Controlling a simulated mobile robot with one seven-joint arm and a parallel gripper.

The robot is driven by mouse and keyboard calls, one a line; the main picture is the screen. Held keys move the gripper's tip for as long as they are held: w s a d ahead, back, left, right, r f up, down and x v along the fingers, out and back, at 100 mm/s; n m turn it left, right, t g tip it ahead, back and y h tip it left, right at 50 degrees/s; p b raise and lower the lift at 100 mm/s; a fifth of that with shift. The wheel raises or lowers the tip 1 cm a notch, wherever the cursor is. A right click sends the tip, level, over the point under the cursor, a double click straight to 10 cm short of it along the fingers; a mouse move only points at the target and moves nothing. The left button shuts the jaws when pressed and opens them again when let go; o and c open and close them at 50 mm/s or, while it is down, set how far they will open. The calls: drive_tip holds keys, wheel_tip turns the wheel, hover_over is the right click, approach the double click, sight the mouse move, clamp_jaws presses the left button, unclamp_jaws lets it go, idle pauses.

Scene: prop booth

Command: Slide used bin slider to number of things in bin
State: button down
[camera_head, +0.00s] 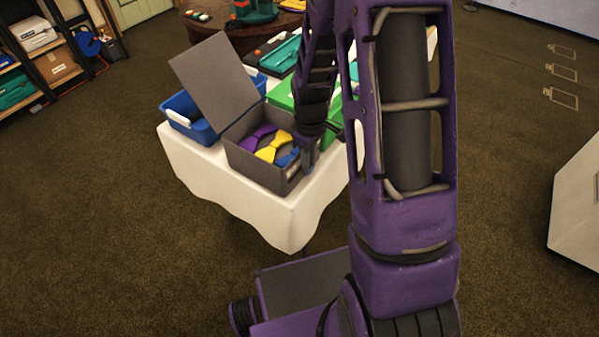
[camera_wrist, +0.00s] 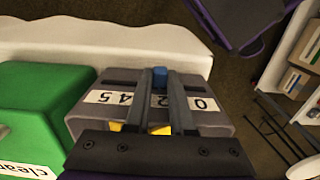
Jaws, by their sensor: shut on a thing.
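The grey bin (camera_head: 258,172) with its lid (camera_head: 213,80) raised stands on a white-clothed table. Inside lie a purple bow tie (camera_head: 257,136), a yellow one (camera_head: 272,148) and a blue one (camera_head: 287,158). In the wrist view the bin's front (camera_wrist: 215,119) has a white number strip (camera_wrist: 112,98) and a slot. Digits 5 and 4 show at left, 2 between the fingers, 0 at right; the fingers hide others. My gripper (camera_wrist: 160,80) is shut on the small blue slider (camera_wrist: 160,73), which sits about level with the 2. In the head view my gripper (camera_head: 308,160) is at the bin's front right corner.
A green bin (camera_wrist: 38,105) with a partly visible "clean" label stands close beside the grey bin. A blue tub (camera_head: 190,125) is behind the lid. The white table cloth (camera_head: 245,205) is bare at the front. Shelves (camera_head: 45,60) stand far left.

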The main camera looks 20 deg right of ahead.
drive_tip(key=shift+w+d, duration=0.6)
drive_tip(key=shift+d, duration=0.05)
drive_tip(key=c, duration=0.8)
unclamp_jaws()
drive_tip(key=shift+o, duration=0.2)
drive_tip(key=shift+r, duration=0.1)
wheel_tip(320, 180, up, 17)
drive_tip(key=p, duration=0.2)
drive_tip(key=shift+r, duration=0.15)
